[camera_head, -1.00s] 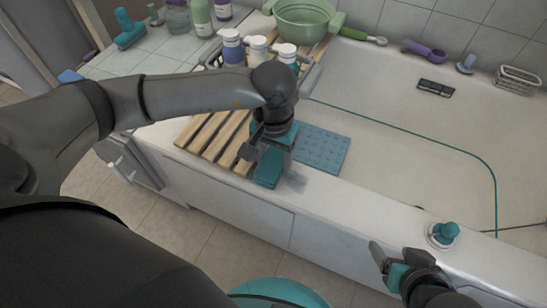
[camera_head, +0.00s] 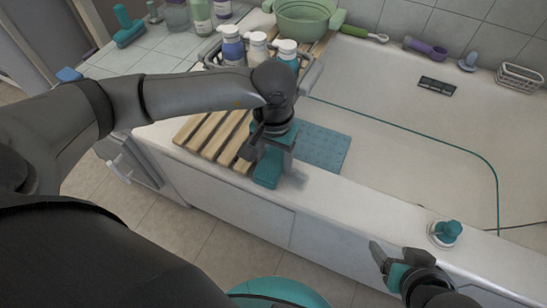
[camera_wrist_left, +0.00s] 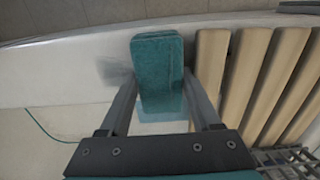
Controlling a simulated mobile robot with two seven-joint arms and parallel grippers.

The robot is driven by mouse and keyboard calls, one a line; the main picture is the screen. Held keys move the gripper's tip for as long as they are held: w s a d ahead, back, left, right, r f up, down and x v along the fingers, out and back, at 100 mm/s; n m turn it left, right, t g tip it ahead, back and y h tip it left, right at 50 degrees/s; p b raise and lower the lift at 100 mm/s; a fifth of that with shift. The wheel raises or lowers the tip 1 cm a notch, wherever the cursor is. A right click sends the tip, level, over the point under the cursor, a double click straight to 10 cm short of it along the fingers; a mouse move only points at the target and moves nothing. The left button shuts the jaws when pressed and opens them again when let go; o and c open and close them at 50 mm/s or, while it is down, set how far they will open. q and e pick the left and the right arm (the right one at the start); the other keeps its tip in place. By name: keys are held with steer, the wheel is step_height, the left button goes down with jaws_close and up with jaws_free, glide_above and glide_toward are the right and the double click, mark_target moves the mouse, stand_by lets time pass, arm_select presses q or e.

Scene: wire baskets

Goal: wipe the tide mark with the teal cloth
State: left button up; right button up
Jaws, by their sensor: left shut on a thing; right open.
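The teal cloth (camera_wrist_left: 157,62) is a folded block between the fingers of my left gripper (camera_wrist_left: 160,108) in the left wrist view. My left gripper (camera_head: 268,160) is shut on it and holds it over the tub's front rim, right of the wooden slats. The cloth also shows in the head view (camera_head: 267,172). A grey smudge (camera_head: 295,180), which looks like the tide mark, lies on the rim just right of the cloth. It also shows beside the cloth in the left wrist view (camera_wrist_left: 114,72); the cloth may cover part of it. My right gripper (camera_head: 385,263) is open and empty.
The slatted wooden rack (camera_head: 208,137) is close left of the cloth. A blue textured mat (camera_head: 322,148) lies behind it. Several bottles (camera_head: 258,48) stand in a wire basket farther back. A teal-topped item (camera_head: 445,232) sits on the rim near my right gripper.

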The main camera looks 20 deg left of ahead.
mark_target(308, 184)
arm_select(q)
steer(key=shift+s+d+b, duration=0.1)
steer(key=shift+d+b, duration=0.25)
steer(key=shift+d, duration=1.8)
steer(key=shift+f, duration=0.1)
steer(key=shift+d, duration=0.1)
steer(key=shift+s+d+b, duration=0.2)
steer(key=shift+d+b, duration=0.55)
steer(key=shift+d, duration=1.4)
steer(key=shift+a, duration=0.15)
